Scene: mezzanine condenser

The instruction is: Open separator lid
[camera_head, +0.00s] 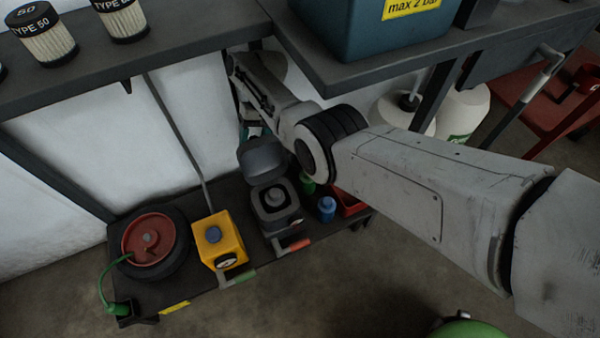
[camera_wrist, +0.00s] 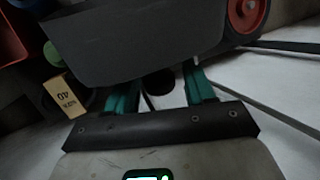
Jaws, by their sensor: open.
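The dark grey separator (camera_head: 277,213) stands on the low black shelf. Its lid (camera_head: 262,157) is hinged up and tilted back, and the round inside of the body shows. My gripper (camera_head: 252,133) is behind the raised lid, mostly hidden by it and by my arm; only bits of teal show. In the wrist view my gripper (camera_wrist: 160,92) has its teal fingers spread with no object held between them. A large dark grey surface (camera_wrist: 140,40), probably the lid's back, fills the space beyond the fingertips; I cannot tell whether they touch it.
A yellow box (camera_head: 220,240) and a black reel with a red hub (camera_head: 150,240) stand left of the separator. A blue bottle (camera_head: 326,209) and a red tray (camera_head: 350,203) are on its right. A dark upper shelf (camera_head: 190,50) overhangs. A box marked 40 (camera_wrist: 64,96) shows in the wrist view.

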